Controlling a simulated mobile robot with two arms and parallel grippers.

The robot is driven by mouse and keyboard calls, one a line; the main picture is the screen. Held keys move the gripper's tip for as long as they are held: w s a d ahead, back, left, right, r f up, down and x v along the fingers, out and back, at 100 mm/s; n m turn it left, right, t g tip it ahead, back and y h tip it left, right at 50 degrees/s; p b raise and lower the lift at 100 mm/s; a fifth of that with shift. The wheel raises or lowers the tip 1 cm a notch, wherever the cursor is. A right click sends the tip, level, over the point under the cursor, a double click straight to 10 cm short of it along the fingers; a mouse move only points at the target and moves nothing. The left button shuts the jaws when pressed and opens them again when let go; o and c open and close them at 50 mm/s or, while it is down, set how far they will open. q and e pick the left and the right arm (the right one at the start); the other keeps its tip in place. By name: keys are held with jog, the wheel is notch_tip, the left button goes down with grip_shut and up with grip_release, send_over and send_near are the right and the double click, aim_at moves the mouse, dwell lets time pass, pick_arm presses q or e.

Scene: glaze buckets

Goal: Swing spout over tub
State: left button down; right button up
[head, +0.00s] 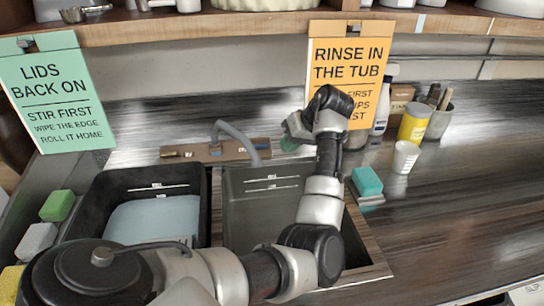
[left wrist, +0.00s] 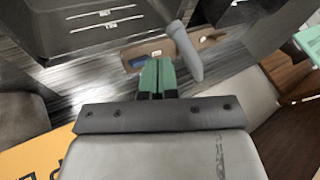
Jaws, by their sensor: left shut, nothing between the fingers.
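The grey curved spout (head: 238,140) rises from a wooden strip (head: 180,153) behind two tubs. Its free end points right and forward, by the back edge of the right dark tub (head: 238,185). The left black tub (head: 100,195) holds pale bluish liquid. My left gripper (head: 289,144) is right of the spout, with a small gap in the head view. In the left wrist view its green fingers (left wrist: 157,78) are together and empty, beside the spout (left wrist: 186,52); I cannot tell whether they touch. My arm hides part of the right tub. My right gripper is not in view.
A teal sponge (head: 367,181), white cup (head: 405,157), yellow can (head: 414,122) and white bottle (head: 384,105) stand right of my gripper. Green (head: 57,206) and white (head: 37,242) sponges lie left of the tubs. The right counter (head: 460,210) is clear. A shelf (head: 200,28) overhangs the back.

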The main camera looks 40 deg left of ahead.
pick_arm(q)
jog(key=p+x, duration=0.2)
jog(key=x, duration=0.6)
jog(key=shift+a, duration=0.5)
